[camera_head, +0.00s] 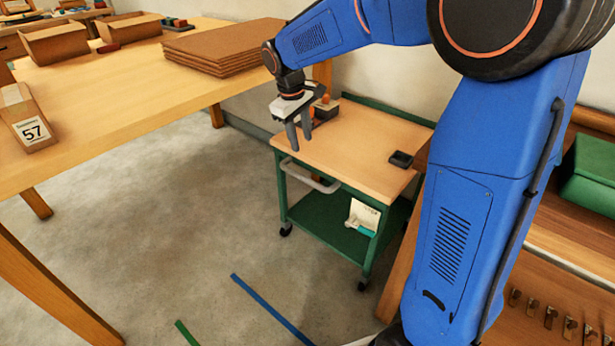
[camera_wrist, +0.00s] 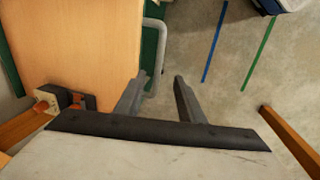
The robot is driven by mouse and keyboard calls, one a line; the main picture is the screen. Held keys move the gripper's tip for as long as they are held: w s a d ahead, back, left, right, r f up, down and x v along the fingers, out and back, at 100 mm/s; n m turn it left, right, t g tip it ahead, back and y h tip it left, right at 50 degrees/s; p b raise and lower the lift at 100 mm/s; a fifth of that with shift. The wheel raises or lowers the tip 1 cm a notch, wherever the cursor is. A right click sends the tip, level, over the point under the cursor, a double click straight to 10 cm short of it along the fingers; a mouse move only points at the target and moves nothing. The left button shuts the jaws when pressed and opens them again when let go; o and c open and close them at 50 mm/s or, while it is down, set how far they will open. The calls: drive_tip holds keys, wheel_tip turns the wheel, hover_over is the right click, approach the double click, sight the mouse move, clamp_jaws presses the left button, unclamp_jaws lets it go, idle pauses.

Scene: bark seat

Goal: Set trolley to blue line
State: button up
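The trolley (camera_head: 350,150) has a wooden top, a green frame, a green lower shelf and castors, and stands against the wall. Its grey handle (camera_head: 310,177) is on the side facing the open floor, and it also shows in the wrist view (camera_wrist: 158,50). The blue line (camera_head: 270,308) lies on the floor in front of the trolley, apart from it; the wrist view shows it too (camera_wrist: 214,42). My gripper (camera_head: 299,143) points down by the trolley top's near left edge. Its fingers are apart with nothing between them; the handle is close but not between them.
A green line (camera_head: 186,333) lies left of the blue one. On the trolley are a small dark tray (camera_head: 401,160) and a block with an orange knob (camera_head: 325,108). A large wooden table (camera_head: 120,95) with stacked boards (camera_head: 225,47) stands left. The concrete floor (camera_head: 170,220) between is clear.

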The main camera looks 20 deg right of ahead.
sight(308, 179)
drive_tip(key=d+f, duration=0.1)
drive_tip(key=f, duration=0.4)
drive_tip(key=w+f, duration=0.1)
drive_tip(key=f, duration=0.5)
drive_tip(key=w+d+f, duration=0.1)
drive_tip(key=f, duration=0.5)
drive_tip(key=shift+w+d+f, duration=0.1)
drive_tip(key=shift+d+f, duration=0.05)
drive_tip(key=shift+d, duration=0.2)
clamp_jaws()
